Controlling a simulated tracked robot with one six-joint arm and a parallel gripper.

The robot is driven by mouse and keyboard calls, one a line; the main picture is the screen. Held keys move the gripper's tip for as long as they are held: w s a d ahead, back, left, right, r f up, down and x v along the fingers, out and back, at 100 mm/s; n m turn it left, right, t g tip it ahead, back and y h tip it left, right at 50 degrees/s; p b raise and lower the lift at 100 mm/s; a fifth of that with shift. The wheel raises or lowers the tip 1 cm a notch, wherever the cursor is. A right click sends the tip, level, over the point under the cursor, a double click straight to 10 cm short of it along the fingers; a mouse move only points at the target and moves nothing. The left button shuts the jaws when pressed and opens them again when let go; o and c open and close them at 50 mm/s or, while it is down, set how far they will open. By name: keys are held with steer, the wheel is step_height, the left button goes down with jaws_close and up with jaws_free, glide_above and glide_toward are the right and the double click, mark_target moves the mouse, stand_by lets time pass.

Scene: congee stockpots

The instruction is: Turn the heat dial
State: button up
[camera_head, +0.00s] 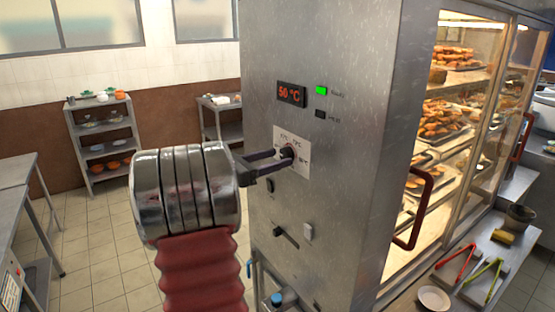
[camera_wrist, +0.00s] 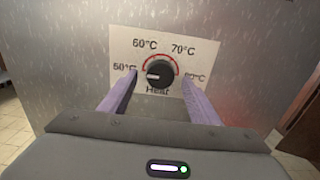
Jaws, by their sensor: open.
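The round black heat dial (camera_wrist: 160,73) sits on a white scale plate (camera_wrist: 195,42) on the steel cabinet's side. The plate is marked 50, 60, 70 and 80 °C with "Heat" below. The dial's white mark points left, toward 50 °C. The dial also shows in the head view (camera_head: 287,152), partly behind my fingers. My gripper (camera_wrist: 160,78) is open, with one purple finger to the left of the dial and one to the right. Gaps show between both fingers and the dial in the wrist view. The display (camera_head: 291,94) above reads 50 °C.
A lit green indicator (camera_head: 321,90) and a dark one (camera_head: 320,114) are beside the display. A slider (camera_head: 286,236) and small switches are below the dial. The glass food case with a red handle (camera_head: 420,207) is at the right. Tongs (camera_head: 482,281) lie on a counter.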

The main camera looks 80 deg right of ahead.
steer(key=shift+s+d, duration=0.45)
steer(key=shift+d, duration=0.1)
steer(key=shift+c, duration=0.4)
steer(key=c, duration=0.9)
steer(key=shift+a, duration=0.25)
steer(key=shift+c, duration=0.5)
steer(key=shift+d, duration=0.2)
